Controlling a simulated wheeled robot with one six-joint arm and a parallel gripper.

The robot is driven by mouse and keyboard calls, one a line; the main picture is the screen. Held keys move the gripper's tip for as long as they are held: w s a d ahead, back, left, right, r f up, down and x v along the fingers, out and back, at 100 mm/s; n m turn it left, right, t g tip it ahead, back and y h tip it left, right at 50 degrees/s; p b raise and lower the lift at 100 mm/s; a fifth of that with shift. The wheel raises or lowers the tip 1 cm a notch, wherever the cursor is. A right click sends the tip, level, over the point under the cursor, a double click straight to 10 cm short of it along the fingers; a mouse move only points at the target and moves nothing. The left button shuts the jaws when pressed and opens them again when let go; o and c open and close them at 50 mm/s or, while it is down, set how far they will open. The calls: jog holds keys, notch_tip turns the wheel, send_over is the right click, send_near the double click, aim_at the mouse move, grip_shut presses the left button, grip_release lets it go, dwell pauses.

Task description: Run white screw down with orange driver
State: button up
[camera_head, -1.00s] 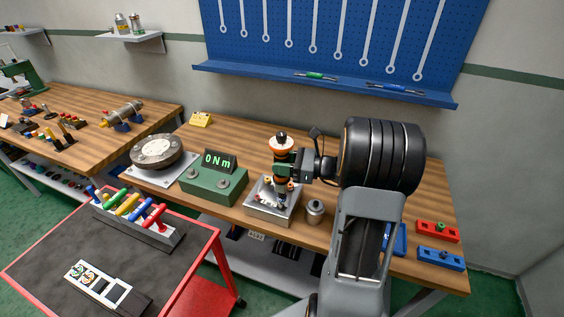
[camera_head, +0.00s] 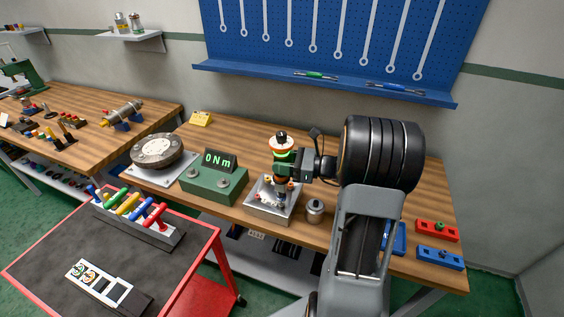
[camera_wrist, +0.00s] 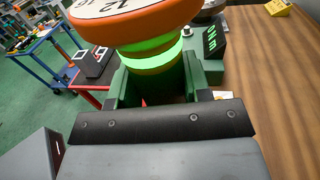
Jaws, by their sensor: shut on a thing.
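The orange driver (camera_head: 281,143) stands upright, with a white numbered cap and a lit green ring below its head. It fills the top of the wrist view (camera_wrist: 150,25), where the ring glows green. My gripper (camera_head: 283,168) is shut on the driver's body below the ring. The driver's lower end reaches down to the metal fixture block (camera_head: 262,210) on the bench, among several small coloured screw heads. I cannot pick out the white screw; the driver and gripper hide part of the block's top.
A green torque box (camera_head: 214,186) reading 0 Nm stands left of the block, and a round grey dial device (camera_head: 157,150) farther left. A metal cylinder (camera_head: 315,211) stands close on the right. A red cart (camera_head: 205,245) with coloured-handled tools is in front.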

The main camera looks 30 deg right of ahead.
aim_at(283, 148)
jog(key=shift+r+p, duration=2.25)
jog(key=shift+r, duration=0.35)
jog(key=shift+d+f, duration=0.1)
